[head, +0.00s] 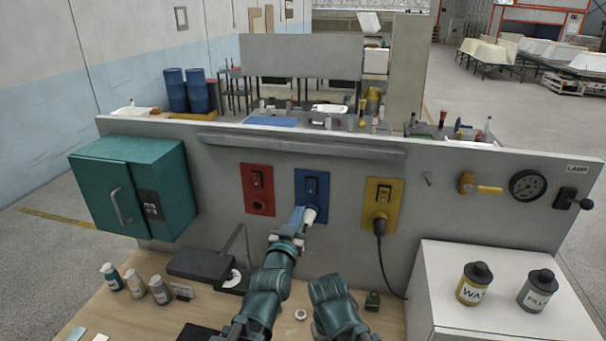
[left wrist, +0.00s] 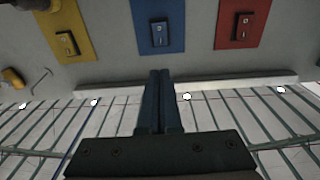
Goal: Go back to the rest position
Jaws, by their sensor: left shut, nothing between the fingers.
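My left gripper (head: 298,216) is in front of the lower part of the blue panel (head: 312,181) on the grey wall board. Its two fingers (left wrist: 160,75) are together with nothing between them in the left wrist view. That view is turned over, and the blue panel (left wrist: 159,22) with its switch lies beyond the fingertips. A pale round part (head: 309,213) shows beside the fingertips; I cannot tell whether they touch it. Part of my right arm (head: 336,305) shows low in the middle of the head view, but its gripper does not.
A red panel (head: 258,190) and a yellow panel (head: 382,206) with a plugged black cable flank the blue one. A teal cabinet (head: 132,188) hangs at left. Small bottles (head: 135,283) stand on the wooden bench. Two canisters (head: 474,284) stand on a white box at right.

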